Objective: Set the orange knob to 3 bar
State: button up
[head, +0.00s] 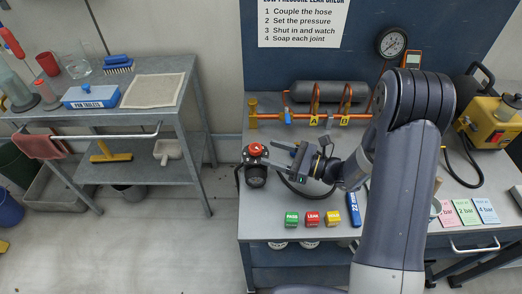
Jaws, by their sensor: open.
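The orange knob (256,149) sits on top of a dark round regulator body (256,174) at the left end of the grey bench. Its setting marks are too small to read. My gripper (272,155) is open just right of the knob, its fingers pointing left toward it. I cannot tell whether a finger touches the knob. A round dial gauge (391,43) stands at the back of the bench; its reading is too small to tell.
Orange pipework (330,119) and a grey cylinder (322,91) lie behind my gripper. Bar cards (466,211) lie right. A black hose (300,192) runs below my gripper.

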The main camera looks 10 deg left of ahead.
aim_at(255, 147)
jog(key=shift+s+d, duration=0.2)
jog(key=shift+d, duration=0.95)
jog(key=shift+s+d, duration=0.15)
jog(key=shift+d, duration=1)
jog(key=a, duration=0.3)
jog(key=w+a+p, duration=0.1)
jog(key=a, duration=0.7)
jog(key=shift+w+r+p, duration=0.1)
jog(key=shift+w+p, duration=0.2)
jog(key=shift+p, duration=0.05)
jog(key=shift+w+p, duration=0.1)
jog(key=shift+p, duration=0.2)
jog(key=shift+d+n+g, duration=0.15)
jog(key=shift+n+g, duration=0.25)
jog(key=shift+g, duration=0.2)
jog(key=shift+f+t, duration=0.2)
jog(key=shift+t, duration=0.1)
